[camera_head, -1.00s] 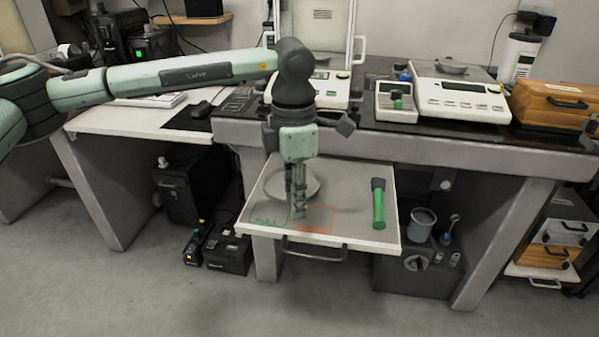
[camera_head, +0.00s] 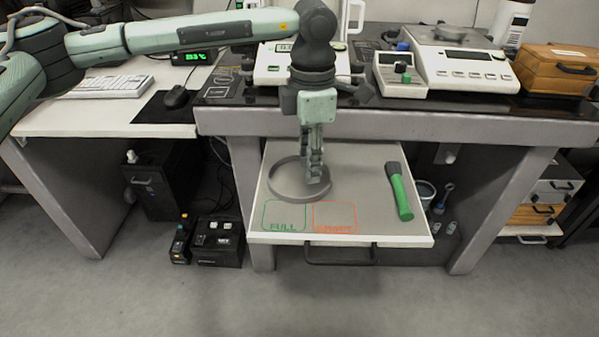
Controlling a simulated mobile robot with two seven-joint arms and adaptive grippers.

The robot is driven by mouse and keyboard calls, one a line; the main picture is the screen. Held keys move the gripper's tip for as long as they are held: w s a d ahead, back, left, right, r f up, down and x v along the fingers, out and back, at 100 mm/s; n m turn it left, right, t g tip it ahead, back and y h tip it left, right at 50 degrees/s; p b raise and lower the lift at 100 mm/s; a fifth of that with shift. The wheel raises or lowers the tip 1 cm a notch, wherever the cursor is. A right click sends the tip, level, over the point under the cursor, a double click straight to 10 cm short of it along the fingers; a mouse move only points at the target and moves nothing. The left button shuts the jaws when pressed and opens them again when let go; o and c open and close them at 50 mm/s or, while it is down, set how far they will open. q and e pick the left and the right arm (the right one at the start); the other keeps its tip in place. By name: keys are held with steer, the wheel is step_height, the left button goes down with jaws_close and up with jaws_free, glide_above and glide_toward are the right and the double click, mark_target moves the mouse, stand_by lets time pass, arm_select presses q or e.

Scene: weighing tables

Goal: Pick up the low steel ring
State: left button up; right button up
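The low steel ring (camera_head: 288,196) is a wide, shallow grey band lying flat on the pulled-out grey tray (camera_head: 372,216) under the bench. My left gripper (camera_head: 317,180) points straight down over the ring's right part, its fingertips at or just above the right side of the rim. The fingers show nearly edge-on, close together, so I cannot tell whether they are open or shut, or touching the ring. They hide part of the ring's right and back rim. My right gripper is not in view.
A green-handled tool (camera_head: 399,192) with a dark end lies right of the ring. Green "FULL" (camera_head: 284,217) and orange (camera_head: 335,217) outlines mark the tray's front. The bench edge (camera_head: 400,124) overhangs the tray's back. Scales (camera_head: 465,62) and a wooden box (camera_head: 556,70) stand above.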

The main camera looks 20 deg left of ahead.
mark_target(306, 197)
arm_select(q)
steer(key=f, duration=0.3)
steer(key=f+p, duration=0.1)
steer(key=f, duration=0.3)
steer(key=shift+s+a+f, duration=0.1)
steer(key=shift+s+a, duration=0.05)
steer(key=shift+a, duration=0.05)
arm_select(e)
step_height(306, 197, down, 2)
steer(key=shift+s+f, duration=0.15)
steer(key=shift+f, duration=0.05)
arm_select(q)
jaws_close()
